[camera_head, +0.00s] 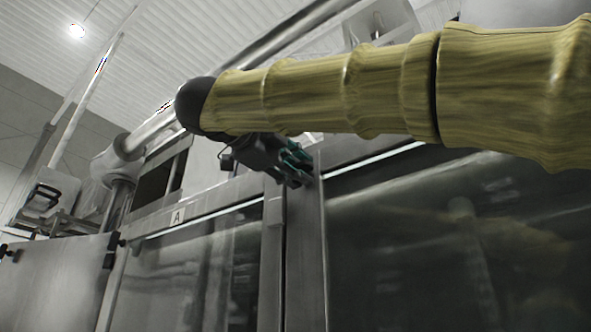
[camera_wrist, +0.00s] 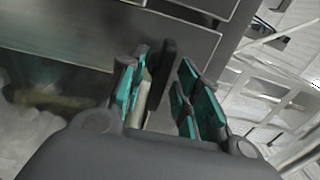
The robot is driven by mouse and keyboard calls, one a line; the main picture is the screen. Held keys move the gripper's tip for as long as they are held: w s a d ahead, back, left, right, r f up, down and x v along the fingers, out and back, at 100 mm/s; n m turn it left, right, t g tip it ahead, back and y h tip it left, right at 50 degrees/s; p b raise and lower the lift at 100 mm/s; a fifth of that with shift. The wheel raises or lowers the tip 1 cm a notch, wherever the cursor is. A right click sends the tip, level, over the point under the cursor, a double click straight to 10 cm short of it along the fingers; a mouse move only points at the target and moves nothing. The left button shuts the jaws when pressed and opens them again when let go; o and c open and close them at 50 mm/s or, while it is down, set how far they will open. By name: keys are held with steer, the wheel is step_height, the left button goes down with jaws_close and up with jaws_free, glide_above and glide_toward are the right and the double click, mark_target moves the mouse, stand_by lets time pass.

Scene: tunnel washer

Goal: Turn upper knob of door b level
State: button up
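The upper knob (camera_wrist: 162,74) is a dark elongated bar in the wrist view. I cannot tell whether the left finger touches either. My gripper is open. In the head view my gripper (camera_head: 292,166) is at the top of the metal post between two glass panels, and the knob is hidden there. Door b is probably the right glass panel (camera_head: 450,240); no B label shows.
Door A, with its label (camera_head: 178,216), is at the left of the post (camera_head: 305,250). A dark screen (camera_head: 155,185) and a large pipe (camera_head: 150,128) are above it. Black latches (camera_head: 112,250) sit farther left. My arm crosses the upper right of the head view.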

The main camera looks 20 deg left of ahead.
steer(key=v, duration=1.1)
steer(key=shift+s, duration=0.35)
steer(key=shift+a, duration=0.1)
